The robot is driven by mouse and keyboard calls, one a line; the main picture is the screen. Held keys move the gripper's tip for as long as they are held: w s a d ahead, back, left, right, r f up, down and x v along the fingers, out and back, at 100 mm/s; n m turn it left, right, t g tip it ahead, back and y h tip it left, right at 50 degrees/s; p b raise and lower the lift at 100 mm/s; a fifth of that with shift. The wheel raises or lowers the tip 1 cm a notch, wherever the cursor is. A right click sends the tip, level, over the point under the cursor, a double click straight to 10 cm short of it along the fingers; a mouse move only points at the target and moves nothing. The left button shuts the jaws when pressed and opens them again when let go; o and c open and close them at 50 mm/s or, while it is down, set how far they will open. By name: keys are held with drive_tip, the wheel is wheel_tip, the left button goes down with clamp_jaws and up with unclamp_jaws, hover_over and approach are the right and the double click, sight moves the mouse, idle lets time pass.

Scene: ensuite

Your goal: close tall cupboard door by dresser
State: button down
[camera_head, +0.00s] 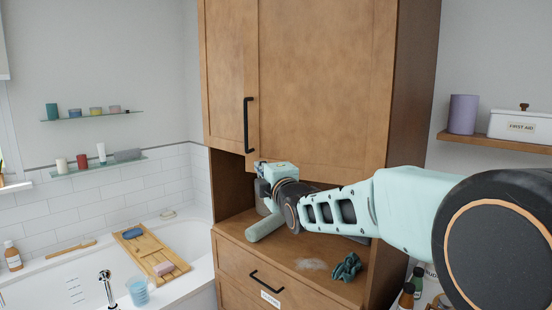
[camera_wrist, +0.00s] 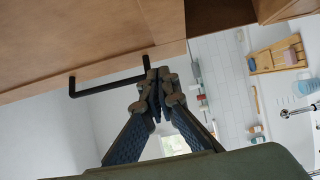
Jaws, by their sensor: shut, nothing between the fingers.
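The tall wooden cupboard door (camera_head: 320,80) stands above an open niche, with a black vertical bar handle (camera_head: 248,125) near its left edge. My gripper (camera_head: 260,167) is at the door's lower left corner, just below the handle. In the wrist view my gripper (camera_wrist: 158,75) is shut and empty, its tips close to the handle's end and the door edge; contact is unclear. My wrist hides part of the niche.
Below the niche is a wooden dresser (camera_head: 235,258) with black-handled drawers. A dark green cloth (camera_head: 347,267) lies on its top. A narrower door (camera_head: 224,75) adjoins on the left. A bathtub (camera_head: 60,270) lies left; a shelf (camera_head: 490,141) with a first aid box is right.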

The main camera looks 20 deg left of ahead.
sight(262, 159)
drive_tip(key=w, duration=0.1)
drive_tip(key=w+a+p, duration=0.1)
drive_tip(key=w, duration=0.1)
drive_tip(key=w+p, duration=0.1)
drive_tip(key=w, duration=0.1)
drive_tip(key=shift+w+a, duration=0.15)
drive_tip(key=shift+a, duration=0.15)
drive_tip(key=shift+w+p, duration=0.3)
drive_tip(key=shift+w, duration=0.15)
